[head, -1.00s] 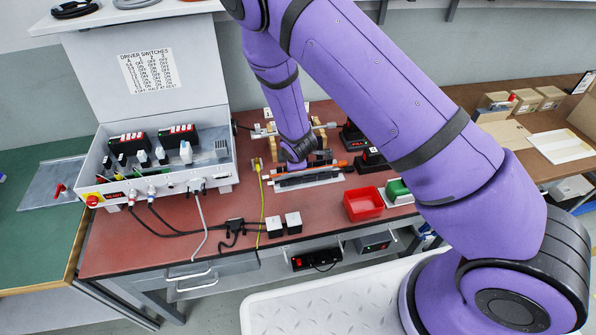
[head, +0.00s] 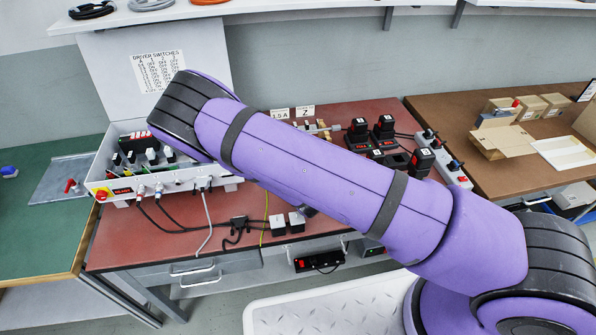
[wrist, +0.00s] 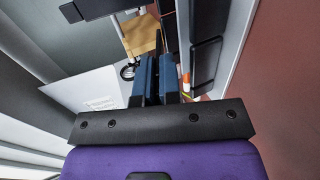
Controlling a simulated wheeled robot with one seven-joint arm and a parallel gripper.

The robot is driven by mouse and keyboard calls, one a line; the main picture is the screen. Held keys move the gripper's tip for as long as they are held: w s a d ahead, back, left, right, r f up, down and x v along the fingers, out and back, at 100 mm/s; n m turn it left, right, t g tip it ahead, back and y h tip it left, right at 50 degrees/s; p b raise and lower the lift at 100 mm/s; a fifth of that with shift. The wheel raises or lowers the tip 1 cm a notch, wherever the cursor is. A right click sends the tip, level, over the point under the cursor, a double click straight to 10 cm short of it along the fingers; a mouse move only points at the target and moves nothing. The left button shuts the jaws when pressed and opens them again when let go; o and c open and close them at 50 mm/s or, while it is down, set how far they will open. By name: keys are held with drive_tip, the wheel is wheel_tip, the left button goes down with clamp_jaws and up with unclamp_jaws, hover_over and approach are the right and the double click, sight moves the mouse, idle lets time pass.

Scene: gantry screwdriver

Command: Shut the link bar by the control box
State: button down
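The control box (head: 219,182) is the light grey case at the left of the red bench, with its lid raised. Its left interior shows coloured blocks and switches; my arm covers much of the right part. I cannot pick out the link bar for certain in either view. My gripper is hidden behind my arm in the head view.
A red knob (head: 100,195) sits on the box's left end, with cables hanging from its front. Black battery-like units (head: 384,127) stand farther right. Green bench space lies left of the box.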

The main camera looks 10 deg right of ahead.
idle(0.4)
drive_tip(key=c, duration=1.3)
unclamp_jaws()
drive_tip(key=v, duration=1)
drive_tip(key=shift+s, duration=0.35)
drive_tip(key=shift+r, duration=0.1)
